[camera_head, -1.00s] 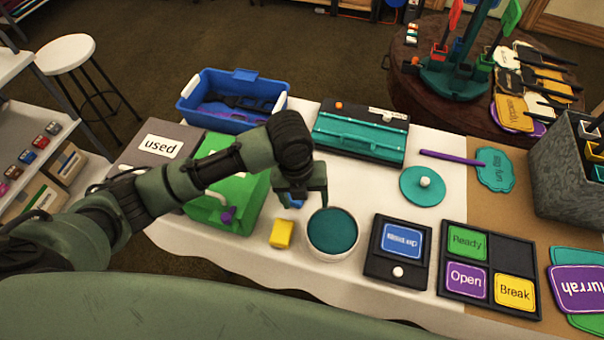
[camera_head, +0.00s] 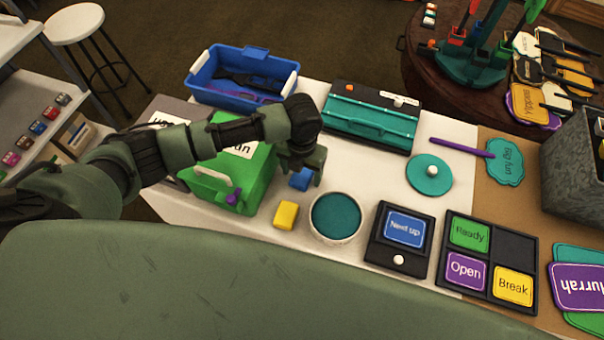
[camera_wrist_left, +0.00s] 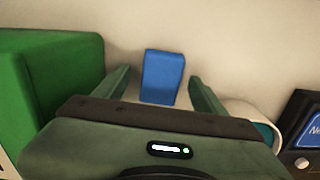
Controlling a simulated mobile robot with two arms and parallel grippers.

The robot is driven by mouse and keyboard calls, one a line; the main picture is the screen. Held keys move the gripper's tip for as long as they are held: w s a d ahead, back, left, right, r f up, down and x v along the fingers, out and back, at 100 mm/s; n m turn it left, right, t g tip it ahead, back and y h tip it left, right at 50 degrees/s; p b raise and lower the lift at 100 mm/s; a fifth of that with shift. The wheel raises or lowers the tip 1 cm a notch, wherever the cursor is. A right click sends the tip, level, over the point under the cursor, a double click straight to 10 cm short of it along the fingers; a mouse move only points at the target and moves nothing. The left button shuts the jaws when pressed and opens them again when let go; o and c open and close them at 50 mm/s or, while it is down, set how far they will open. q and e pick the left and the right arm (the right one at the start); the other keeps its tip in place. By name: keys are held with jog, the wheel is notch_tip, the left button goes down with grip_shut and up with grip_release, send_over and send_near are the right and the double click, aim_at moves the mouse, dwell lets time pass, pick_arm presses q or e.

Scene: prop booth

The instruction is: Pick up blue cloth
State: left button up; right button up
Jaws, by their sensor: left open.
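The blue cloth (camera_head: 301,180) is a small folded block on the white tabletop, beside the green box. It also shows in the left wrist view (camera_wrist_left: 162,77), just beyond and between my fingertips. My left gripper (camera_head: 303,176) is open above the cloth, with its fingers pointing down. In the left wrist view the gripper's two fingers (camera_wrist_left: 160,92) stand apart on either side of the cloth, with gaps. The top of the cloth is partly hidden by the gripper in the head view. My right gripper is out of view.
A green box (camera_head: 236,168) stands close left of the gripper. A yellow block (camera_head: 286,215) and a white tub (camera_head: 336,242) with teal contents sit in front. A teal case (camera_head: 371,126) lies behind to the right. A blue bin (camera_head: 243,79) is at the back.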

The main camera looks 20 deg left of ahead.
aim_at(302, 174)
pick_arm(q)
jog(key=c, duration=1.4)
notch_tip(302, 174, up, 20)
jog(key=shift+r+b, duration=0.1)
jog(key=shift+b, duration=0.55)
